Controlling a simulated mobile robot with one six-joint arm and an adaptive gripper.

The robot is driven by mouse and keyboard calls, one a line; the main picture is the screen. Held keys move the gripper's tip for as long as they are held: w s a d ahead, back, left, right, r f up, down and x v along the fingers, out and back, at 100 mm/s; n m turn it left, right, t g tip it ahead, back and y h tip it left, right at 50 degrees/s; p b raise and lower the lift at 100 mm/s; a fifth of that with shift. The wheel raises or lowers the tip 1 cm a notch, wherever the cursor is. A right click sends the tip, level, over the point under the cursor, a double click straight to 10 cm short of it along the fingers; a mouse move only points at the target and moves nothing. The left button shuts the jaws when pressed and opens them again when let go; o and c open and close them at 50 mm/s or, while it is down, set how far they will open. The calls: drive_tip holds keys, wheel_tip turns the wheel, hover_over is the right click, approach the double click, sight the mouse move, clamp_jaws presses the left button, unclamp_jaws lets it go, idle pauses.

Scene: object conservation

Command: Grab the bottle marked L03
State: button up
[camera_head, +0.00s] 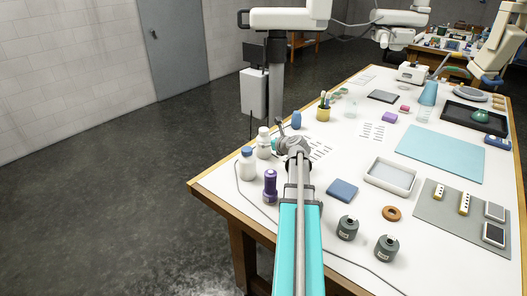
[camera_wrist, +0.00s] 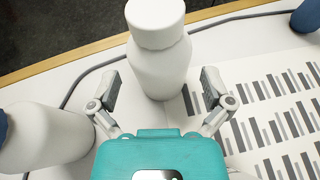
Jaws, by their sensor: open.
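The fingers are open, one on each side, with gaps to the bottle. In the head view this bottle (camera_head: 263,145) stands at the table's left edge, just left of my gripper (camera_head: 280,135). A second white bottle with a blue cap (camera_head: 247,164) stands nearer the camera. It also shows at the left of the wrist view (camera_wrist: 40,138), outside the fingers. I cannot read an L03 mark on either bottle.
A purple bottle (camera_head: 270,186) and a blue vase-like object (camera_head: 297,120) stand nearby. A grey cable (camera_wrist: 98,68) runs behind the bottle along the table edge. Two dark grey canisters (camera_head: 347,228) (camera_head: 386,248) and a blue block (camera_head: 342,190) lie to the right.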

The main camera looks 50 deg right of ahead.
sight(262, 139)
idle(0.3)
drive_tip(key=shift+b+x, duration=0.8)
drive_tip(key=shift+x, duration=1.9)
drive_tip(key=shift+r, duration=0.2)
drive_tip(key=c, duration=1)
drive_tip(key=shift+o, duration=0.2)
drive_tip(key=shift+r, duration=0.25)
wheel_tip(262, 139, up, 10)
drive_tip(key=p, duration=1)
drive_tip(key=shift+f, duration=0.2)
